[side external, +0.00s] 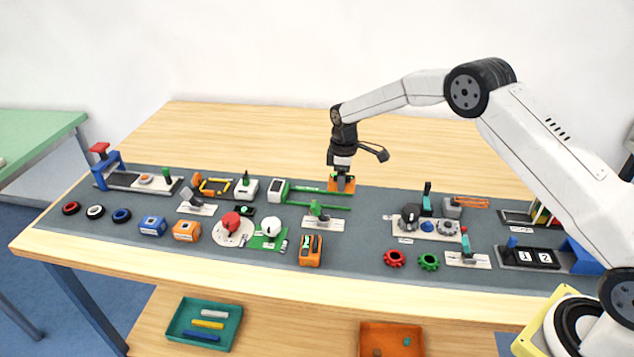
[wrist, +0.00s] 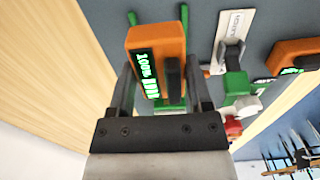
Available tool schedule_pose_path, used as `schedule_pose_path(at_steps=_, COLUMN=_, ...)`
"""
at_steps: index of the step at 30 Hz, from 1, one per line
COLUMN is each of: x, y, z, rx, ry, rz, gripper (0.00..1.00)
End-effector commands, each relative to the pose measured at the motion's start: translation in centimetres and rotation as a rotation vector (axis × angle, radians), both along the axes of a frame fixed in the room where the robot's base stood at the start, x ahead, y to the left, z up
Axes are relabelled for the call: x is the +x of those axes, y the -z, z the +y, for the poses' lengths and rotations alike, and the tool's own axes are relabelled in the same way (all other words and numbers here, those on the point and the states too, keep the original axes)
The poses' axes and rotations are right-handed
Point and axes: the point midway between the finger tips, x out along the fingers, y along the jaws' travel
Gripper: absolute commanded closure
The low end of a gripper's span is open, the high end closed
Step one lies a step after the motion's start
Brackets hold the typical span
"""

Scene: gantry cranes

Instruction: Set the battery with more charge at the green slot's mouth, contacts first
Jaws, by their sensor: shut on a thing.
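My gripper (side external: 342,177) is shut on an orange battery (side external: 336,187) at the right end of the green slot's rails (side external: 325,207). In the wrist view, my gripper (wrist: 158,85) has a finger on each side of this battery (wrist: 155,38), whose display reads 100% with green bars. The green rails (wrist: 184,16) show beyond it; I cannot tell whether it touches them. The contacts are not clearly visible. A second orange battery (side external: 311,252) lies near the mat's front, and it also shows in the wrist view (wrist: 297,50), its display partly cut off.
A white block (side external: 277,188) stands at the left end of the rails. A green-handled lever on a white plate (side external: 318,212) stands just in front of the slot. The wooden tabletop behind the mat is clear.

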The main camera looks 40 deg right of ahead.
Motion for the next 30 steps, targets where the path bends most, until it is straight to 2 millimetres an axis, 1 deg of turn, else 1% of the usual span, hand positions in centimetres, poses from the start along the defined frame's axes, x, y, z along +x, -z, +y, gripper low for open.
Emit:
schedule_pose_path(at_steps=6, x=0.0, y=1.8, z=0.0, rx=0.0, ry=0.0, rz=0.001, gripper=0.87)
schedule_pose_path(at_steps=12, x=0.0, y=2.9, z=0.0, rx=0.0, ry=0.0, rz=-0.001, gripper=0.87)
schedule_pose_path(at_steps=18, x=0.0, y=3.3, z=0.0, rx=0.0, ry=0.0, rz=0.0, gripper=0.87)
schedule_pose_path(at_steps=30, x=0.0, y=3.3, z=0.0, rx=0.0, ry=0.0, rz=-0.001, gripper=0.87)
